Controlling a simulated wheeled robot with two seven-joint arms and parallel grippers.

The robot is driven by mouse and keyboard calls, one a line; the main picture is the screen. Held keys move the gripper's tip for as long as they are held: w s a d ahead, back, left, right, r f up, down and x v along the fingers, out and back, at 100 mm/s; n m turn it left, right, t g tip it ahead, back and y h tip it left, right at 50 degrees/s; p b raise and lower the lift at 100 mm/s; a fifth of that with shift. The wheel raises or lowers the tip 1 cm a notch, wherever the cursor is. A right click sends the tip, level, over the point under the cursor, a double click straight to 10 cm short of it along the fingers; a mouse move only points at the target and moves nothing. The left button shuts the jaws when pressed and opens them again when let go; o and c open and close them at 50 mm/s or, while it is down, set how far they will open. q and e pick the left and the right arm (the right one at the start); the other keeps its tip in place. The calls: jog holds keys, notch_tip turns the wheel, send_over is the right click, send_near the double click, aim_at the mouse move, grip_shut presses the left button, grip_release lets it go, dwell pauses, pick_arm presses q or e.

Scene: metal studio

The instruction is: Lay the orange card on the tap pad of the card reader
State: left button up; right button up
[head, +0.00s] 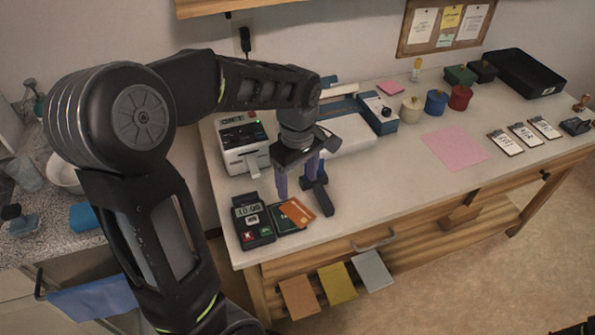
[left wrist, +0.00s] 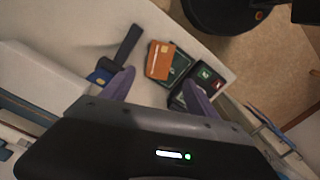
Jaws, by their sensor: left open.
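The orange card (head: 298,212) is over the dark green tap pad (head: 284,226) of the card reader (head: 252,224), turned a little and reaching its right edge in the head view. I cannot tell whether it lies fully flat. The left wrist view also shows the orange card (left wrist: 160,61), the pad (left wrist: 181,66) and the reader (left wrist: 208,77). My left gripper (head: 296,188) is open above the card; its purple fingers (left wrist: 158,77) stand apart with nothing between them. My right gripper is not in view.
A black stand (head: 323,198) with a blue part is close right of the card. A white terminal (head: 242,143) stands behind the reader. A pink sheet (head: 455,148) and clipboards (head: 524,134) lie further right. The counter's front edge is close to the pad.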

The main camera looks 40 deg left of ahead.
pick_arm(q)
notch_tip(320, 180, up, 3)
jog(key=shift+f, duration=0.1)
dwell(0.6)
